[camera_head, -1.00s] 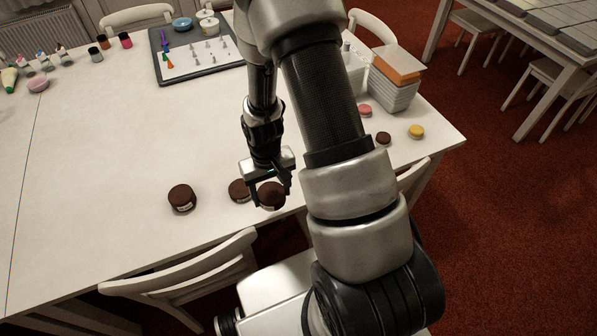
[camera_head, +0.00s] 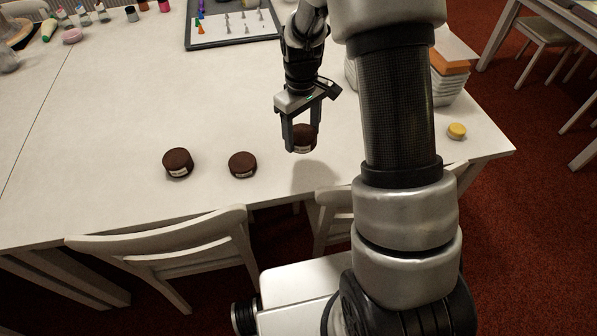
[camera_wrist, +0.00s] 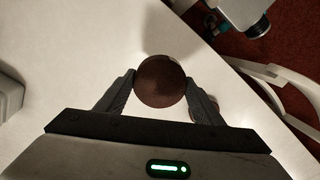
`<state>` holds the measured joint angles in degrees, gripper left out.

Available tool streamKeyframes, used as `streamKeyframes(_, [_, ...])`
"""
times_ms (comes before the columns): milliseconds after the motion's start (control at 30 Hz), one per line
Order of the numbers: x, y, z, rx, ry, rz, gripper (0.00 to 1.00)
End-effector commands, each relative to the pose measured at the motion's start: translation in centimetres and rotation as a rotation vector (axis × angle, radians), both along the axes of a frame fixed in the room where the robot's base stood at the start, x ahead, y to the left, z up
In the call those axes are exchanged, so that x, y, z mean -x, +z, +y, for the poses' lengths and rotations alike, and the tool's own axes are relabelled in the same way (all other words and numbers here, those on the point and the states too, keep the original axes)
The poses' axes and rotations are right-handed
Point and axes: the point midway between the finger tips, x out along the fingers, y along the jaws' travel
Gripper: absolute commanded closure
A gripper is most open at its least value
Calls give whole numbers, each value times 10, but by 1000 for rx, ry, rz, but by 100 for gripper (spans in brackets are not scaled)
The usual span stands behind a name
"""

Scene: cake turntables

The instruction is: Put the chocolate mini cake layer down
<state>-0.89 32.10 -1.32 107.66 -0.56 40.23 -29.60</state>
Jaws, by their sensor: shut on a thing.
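My gripper (camera_head: 302,140) is shut on a round, dark brown chocolate mini cake layer (camera_head: 305,137). The layer also shows in the wrist view (camera_wrist: 160,82), pinched between the two fingers. It is held above the white table (camera_head: 110,110), with a shadow on the table below it. Two similar dark brown round cakes with pale labels stand on the table to the left: a taller one (camera_head: 178,162) and a lower one (camera_head: 242,164). In the wrist view, a brown edge shows behind the right finger.
A yellow round piece (camera_head: 457,131) lies near the table's right corner. A stack of pale containers with an orange top (camera_head: 452,66) stands behind my arm. A dark tray (camera_head: 226,44) with small tips lies at the back. White chairs (camera_head: 170,245) line the front edge. The table's left middle is clear.

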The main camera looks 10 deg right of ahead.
Motion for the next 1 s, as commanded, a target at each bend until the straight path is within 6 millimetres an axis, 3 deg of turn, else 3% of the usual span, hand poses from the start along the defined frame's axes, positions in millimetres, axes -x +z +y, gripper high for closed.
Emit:
streamKeyframes(33, [-8, -9, 1, -2, 47, -7, 61])
streamKeyframes(400, [-24, 12, 5, -18, 260, 3, 61])
streamKeyframes(700, [-24, -38, 6, -20, 267, 5, 61])
streamKeyframes(1000, [-24, -67, 5, -19, 266, 6, 61])
